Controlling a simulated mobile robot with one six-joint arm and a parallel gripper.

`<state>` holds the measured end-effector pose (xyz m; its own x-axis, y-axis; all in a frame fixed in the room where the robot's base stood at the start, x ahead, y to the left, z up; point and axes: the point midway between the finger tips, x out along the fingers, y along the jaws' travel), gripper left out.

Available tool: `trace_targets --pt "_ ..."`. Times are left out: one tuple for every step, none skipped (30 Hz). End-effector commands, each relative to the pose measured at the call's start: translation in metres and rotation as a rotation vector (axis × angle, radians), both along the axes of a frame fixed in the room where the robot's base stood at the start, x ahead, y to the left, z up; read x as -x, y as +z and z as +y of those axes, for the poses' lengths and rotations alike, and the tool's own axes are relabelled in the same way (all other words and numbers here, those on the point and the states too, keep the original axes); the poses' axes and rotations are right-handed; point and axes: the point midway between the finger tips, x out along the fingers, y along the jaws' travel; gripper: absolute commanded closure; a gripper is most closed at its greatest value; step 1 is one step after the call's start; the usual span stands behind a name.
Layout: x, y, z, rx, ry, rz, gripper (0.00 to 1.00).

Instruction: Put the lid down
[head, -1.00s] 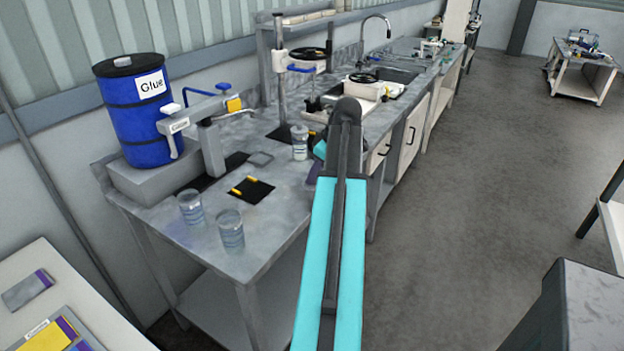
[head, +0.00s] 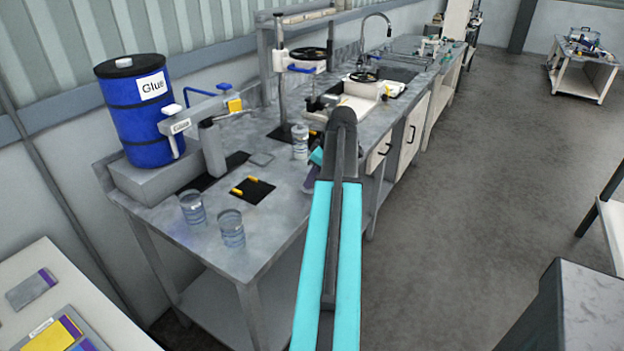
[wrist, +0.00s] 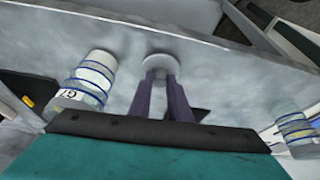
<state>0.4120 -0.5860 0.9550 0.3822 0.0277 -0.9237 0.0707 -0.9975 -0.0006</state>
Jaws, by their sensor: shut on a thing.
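My gripper (wrist: 166,98) has two purple fingers shut on a small round grey lid (wrist: 158,64) at their tips, over the grey worktop in the wrist view. Whether the lid touches the worktop I cannot tell. In the head view my gripper (head: 311,180) is at the worktop's front edge, mostly behind my arm, and the lid is hidden. A clear jar with pale contents (head: 300,142) stands just left of and behind my gripper. The wrist view shows a blue-banded labelled jar (wrist: 88,82) left of the fingers and another banded container (wrist: 295,130) at the right edge.
The grey worktop (head: 262,215) holds two clear beakers (head: 192,207) (head: 230,229) in front and a black mat (head: 254,190) with yellow strips. A blue glue drum (head: 140,110) stands at the left. A stand with a black wheel (head: 306,54) and a sink are farther back.

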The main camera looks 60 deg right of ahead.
Motion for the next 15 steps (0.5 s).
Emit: trace_targets --pt "0.0002 -0.0028 0.0005 0.000 0.000 0.000 1.00" --pt "0.0002 -0.0044 0.0004 0.000 0.000 0.000 1.00" --pt "0.0001 -0.0061 0.0004 0.000 0.000 0.000 1.00" --pt "0.0001 -0.0071 0.0004 0.000 0.000 0.000 1.00" --pt "0.0001 -0.0077 0.0003 0.000 0.000 0.000 1.00" --pt "0.0000 -0.0083 0.0002 0.000 0.000 0.000 1.00" --pt "0.0001 -0.0085 0.0001 0.000 0.000 0.000 1.00" --pt "0.0000 -0.0086 0.0001 0.001 0.000 0.000 1.00" --pt "0.0000 -0.0086 0.0000 0.001 0.000 0.000 1.00" --pt "-0.0001 -0.0085 0.0000 0.001 0.000 0.000 1.00" --pt "0.0000 -0.0084 0.0000 0.001 0.000 0.000 1.00" --pt "0.0000 -0.0084 0.0000 0.001 0.001 0.000 1.00" --pt "0.0000 -0.0084 0.0000 0.001 0.001 0.000 1.00" --pt "-0.0001 -0.0087 0.0000 0.001 0.001 0.000 1.00" --pt "0.0000 -0.0095 0.0001 0.000 0.000 0.000 1.00"
